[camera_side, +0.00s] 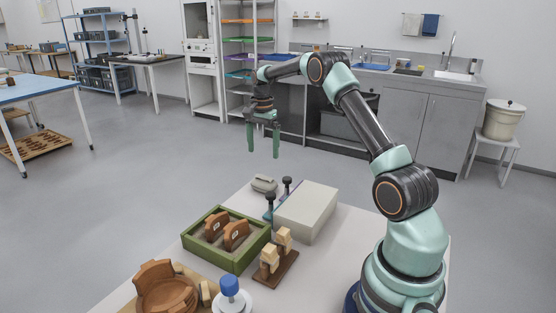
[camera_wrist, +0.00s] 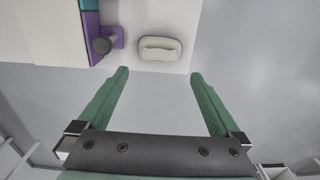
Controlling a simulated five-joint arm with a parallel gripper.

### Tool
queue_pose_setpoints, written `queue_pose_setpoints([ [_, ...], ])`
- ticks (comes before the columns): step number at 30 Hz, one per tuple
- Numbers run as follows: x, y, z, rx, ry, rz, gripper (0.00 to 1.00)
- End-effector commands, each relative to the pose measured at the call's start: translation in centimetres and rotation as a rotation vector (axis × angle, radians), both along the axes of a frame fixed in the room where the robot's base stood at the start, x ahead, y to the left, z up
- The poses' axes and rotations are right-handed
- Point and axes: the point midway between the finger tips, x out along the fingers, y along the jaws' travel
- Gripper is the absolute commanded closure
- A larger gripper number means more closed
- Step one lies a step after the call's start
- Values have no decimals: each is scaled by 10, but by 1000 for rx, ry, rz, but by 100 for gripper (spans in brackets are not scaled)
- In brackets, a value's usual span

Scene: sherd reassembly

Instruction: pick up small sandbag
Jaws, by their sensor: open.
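The small sandbag (camera_side: 264,184) is a pale grey-beige pillow shape lying at the far corner of the table, left of the dark-knobbed clamps. In the wrist view the sandbag (camera_wrist: 160,48) lies flat near the table edge, with a raised strip along its top. My gripper (camera_side: 263,154) is open and empty, pointing down, high above the table's far end. In the wrist view my green fingers (camera_wrist: 160,75) are spread wide, and the sandbag shows beyond their tips, between them and apart from them.
Beside the sandbag stand a dark-knobbed clamp (camera_side: 270,203) and a pale grey box (camera_side: 307,212). A green tray (camera_side: 233,264) holds brown sherds. A wooden stand (camera_side: 275,268), a brown partly assembled vessel (camera_side: 160,291) and a blue-topped white bottle (camera_side: 230,295) are nearer.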

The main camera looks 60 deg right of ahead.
Motion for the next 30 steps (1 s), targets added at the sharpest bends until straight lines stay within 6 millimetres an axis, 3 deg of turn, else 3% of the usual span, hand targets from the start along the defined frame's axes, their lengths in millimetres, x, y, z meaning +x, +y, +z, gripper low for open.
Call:
queue_pose_setpoints([
  [4, -1, 1, -26, 2, 3, 1, 0],
  [13, -1, 0, -49, 1, 1, 2, 0],
  [21, -2, -1, -86, 2, 3, 3, 0],
  [30, -1, -1, -93, 0, -1, 3, 0],
])
